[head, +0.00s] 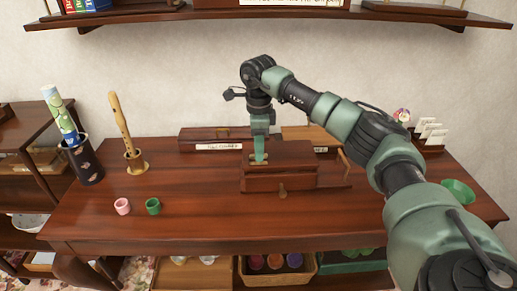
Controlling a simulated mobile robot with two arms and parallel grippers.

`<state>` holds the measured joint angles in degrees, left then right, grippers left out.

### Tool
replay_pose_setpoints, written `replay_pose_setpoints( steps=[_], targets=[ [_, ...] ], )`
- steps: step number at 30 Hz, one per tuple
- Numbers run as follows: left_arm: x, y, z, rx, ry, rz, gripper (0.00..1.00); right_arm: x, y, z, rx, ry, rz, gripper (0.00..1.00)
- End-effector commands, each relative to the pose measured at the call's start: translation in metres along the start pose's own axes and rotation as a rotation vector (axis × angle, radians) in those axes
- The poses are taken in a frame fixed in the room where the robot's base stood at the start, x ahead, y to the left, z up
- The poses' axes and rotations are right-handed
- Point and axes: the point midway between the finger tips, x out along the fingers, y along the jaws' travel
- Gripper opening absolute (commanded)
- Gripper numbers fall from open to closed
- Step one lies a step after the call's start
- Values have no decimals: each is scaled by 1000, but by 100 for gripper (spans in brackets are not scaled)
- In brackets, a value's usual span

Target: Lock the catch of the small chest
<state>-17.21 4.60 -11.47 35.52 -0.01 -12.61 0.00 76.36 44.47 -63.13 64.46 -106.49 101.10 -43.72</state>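The small chest (300,181) is a dark reddish-brown wooden box on the table, near its middle. Its lid looks down. A small brass-coloured catch (283,189) shows on its front face; whether it is locked is too small to tell. My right gripper (259,157) points down at the left part of the chest's top, with its green fingers close together in view. Small pale brass-like bits show at its tips. I cannot tell whether it touches the lid or holds anything. My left gripper is out of view.
A shelf (170,13) hangs above.

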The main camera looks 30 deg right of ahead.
Motion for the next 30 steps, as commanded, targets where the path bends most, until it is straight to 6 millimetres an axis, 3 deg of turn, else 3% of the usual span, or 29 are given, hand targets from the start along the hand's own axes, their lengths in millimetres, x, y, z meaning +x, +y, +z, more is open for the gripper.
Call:
replay_pose_setpoints(
  steps=[11, 14, 15, 30],
  targets=[
    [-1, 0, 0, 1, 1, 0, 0, 8, 0, 0, 0, -2, -1, 33],
    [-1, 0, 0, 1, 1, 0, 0, 8, 0, 0, 0, -2, -1, 5],
    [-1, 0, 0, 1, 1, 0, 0, 8, 0, 0, 0, -2, -1, 0],
    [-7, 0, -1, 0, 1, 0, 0, 6, 0, 1, 83, -2, 0, 0]
  ],
)
